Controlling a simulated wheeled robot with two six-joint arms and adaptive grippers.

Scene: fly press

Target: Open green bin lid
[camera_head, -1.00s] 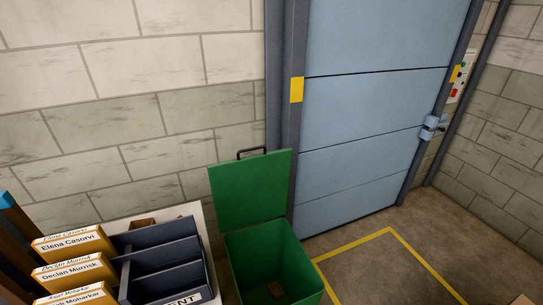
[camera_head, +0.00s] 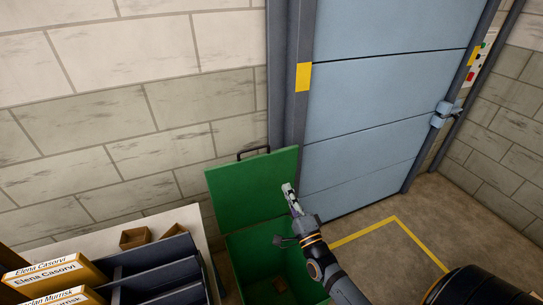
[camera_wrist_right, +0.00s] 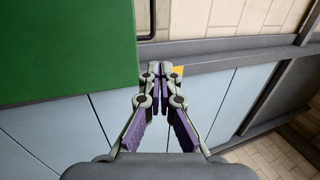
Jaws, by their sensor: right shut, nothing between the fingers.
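The green bin (camera_head: 262,262) stands on the floor by the wall, with a small brown item (camera_head: 279,285) at its bottom. Its green lid (camera_head: 248,192) is raised and stands upright at the back, with a dark handle (camera_head: 254,151) on its top edge. My right gripper (camera_head: 287,187) is shut and empty, in front of the lid's right edge in the head view. In the right wrist view the closed fingertips (camera_wrist_right: 160,68) are beside the green lid (camera_wrist_right: 62,50) and its handle (camera_wrist_right: 144,20), apart from the handle. My left gripper is not in view.
A light table (camera_head: 95,240) at the left holds a dark sorter (camera_head: 155,270), yellow name boxes (camera_head: 50,272) and a small brown box (camera_head: 135,237). The blue door (camera_head: 385,110) is behind. Yellow lines (camera_head: 395,218) mark the open floor at the right.

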